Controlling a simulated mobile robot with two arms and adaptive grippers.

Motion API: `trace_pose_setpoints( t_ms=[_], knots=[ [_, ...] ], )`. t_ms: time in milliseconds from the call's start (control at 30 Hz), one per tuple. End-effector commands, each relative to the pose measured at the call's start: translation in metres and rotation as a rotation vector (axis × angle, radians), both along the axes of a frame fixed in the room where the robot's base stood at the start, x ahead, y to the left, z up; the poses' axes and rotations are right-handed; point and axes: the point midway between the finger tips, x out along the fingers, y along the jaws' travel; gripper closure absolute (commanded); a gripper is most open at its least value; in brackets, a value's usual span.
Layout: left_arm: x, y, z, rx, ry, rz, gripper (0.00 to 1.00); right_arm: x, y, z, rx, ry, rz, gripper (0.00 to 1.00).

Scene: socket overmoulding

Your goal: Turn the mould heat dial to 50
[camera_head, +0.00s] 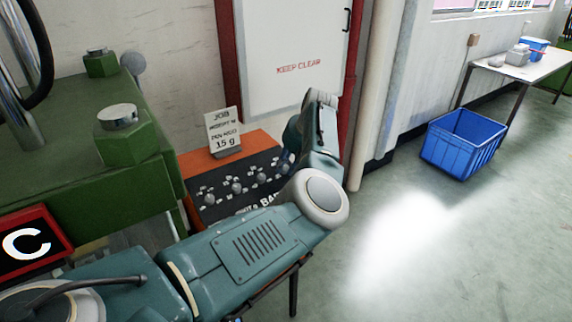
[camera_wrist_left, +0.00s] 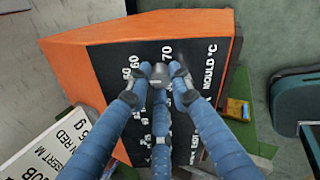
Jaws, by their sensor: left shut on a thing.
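The mould heat dial (camera_wrist_left: 158,74) is on a black panel (camera_wrist_left: 112,58) marked "MOULD °C", with 50, 60 and 70 printed around it in the left wrist view. My left gripper (camera_wrist_left: 157,84) is shut on this dial, its blue fingers around it. The fingers cover most of the dial, so I cannot tell where its pointer stands. In the head view my left gripper (camera_head: 288,160) is at the right end of the orange control box (camera_head: 232,149), partly hidden by my wrist. My right gripper is not in view.
Several other knobs (camera_head: 237,187) sit on the panel to the left. A green machine (camera_head: 90,150) is at left. A blue crate (camera_head: 462,145) stands on the floor at right, with open floor in front.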

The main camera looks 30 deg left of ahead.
Motion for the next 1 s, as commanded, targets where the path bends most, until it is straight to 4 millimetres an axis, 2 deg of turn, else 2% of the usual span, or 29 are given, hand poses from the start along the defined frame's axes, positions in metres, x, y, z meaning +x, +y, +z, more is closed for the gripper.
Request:
trace_pose_setpoints(
  t_ms=[500,533,600,867,1000],
  knots=[
    [0.0000,-0.0010,-0.0004,0.002,0.008,-0.018,1.00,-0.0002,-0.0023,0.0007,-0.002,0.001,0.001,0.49],
    [0.0001,-0.0011,-0.0004,0.002,0.008,-0.018,0.76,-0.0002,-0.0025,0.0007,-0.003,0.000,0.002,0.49],
    [0.0000,-0.0010,-0.0003,0.002,0.008,-0.018,0.62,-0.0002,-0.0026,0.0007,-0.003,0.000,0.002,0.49],
    [0.0000,-0.0005,-0.0001,0.003,0.008,-0.017,0.61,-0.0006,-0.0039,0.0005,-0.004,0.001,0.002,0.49],
    [-0.0001,-0.0036,0.0066,0.003,0.005,-0.016,0.61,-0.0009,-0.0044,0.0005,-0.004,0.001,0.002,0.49]
  ],
)
